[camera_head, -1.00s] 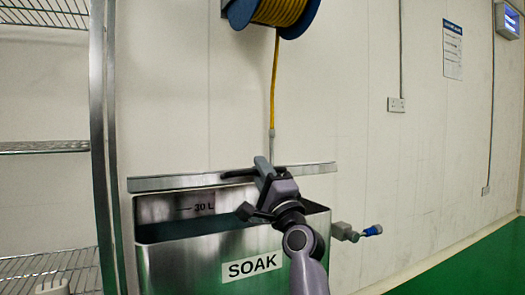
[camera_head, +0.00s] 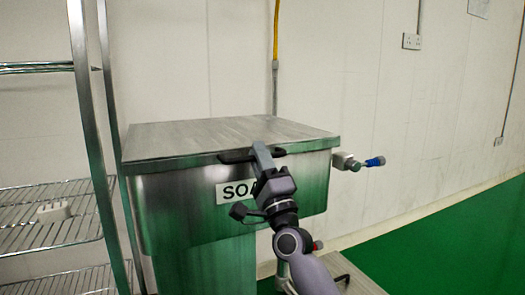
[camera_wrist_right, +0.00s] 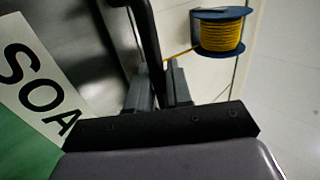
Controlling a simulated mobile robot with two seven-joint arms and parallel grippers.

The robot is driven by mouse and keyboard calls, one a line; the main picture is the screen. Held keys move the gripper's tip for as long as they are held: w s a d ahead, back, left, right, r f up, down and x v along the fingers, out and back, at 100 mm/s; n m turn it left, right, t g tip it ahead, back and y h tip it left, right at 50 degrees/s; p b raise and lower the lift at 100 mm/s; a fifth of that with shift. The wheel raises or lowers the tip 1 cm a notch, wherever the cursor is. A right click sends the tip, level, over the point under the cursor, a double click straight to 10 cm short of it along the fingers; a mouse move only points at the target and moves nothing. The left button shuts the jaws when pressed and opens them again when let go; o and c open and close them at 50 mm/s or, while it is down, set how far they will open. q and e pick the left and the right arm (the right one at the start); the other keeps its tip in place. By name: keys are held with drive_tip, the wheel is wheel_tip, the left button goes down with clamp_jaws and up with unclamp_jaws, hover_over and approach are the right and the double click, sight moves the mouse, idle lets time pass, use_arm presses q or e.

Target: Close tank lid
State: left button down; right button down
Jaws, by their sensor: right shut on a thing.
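The steel tank (camera_head: 175,205) stands in front of me with a "SOA…" label (camera_head: 230,193), its end hidden behind my arm. Its lid (camera_head: 215,134) lies flat over the tank top, with no gap that I can make out along the front. A dark handle (camera_head: 234,156) sits at the lid's front edge. My right gripper (camera_head: 262,150) is shut on this handle. In the right wrist view the dark handle bar (camera_wrist_right: 148,35) runs down between the grey fingers (camera_wrist_right: 160,88). My left gripper is out of view.
A wire shelf rack (camera_head: 50,205) stands close to the tank's left. A valve with a blue end (camera_head: 374,162) sticks out at the tank's right. Green floor is clear at right.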

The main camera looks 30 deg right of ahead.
drive_tip(key=shift+a+f, duration=0.1)
drive_tip(key=shift+f, duration=0.45)
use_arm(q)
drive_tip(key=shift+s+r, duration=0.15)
use_arm(e)
drive_tip(key=shift+f, duration=0.1)
drive_tip(key=c, duration=1.2)
unclamp_jaws()
drive_tip(key=shift+f, duration=0.1)
use_arm(q)
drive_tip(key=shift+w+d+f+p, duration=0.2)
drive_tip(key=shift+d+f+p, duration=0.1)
drive_tip(key=shift+p, duration=0.15)
use_arm(e)
drive_tip(key=v, duration=0.7)
drive_tip(key=shift+s, duration=0.1)
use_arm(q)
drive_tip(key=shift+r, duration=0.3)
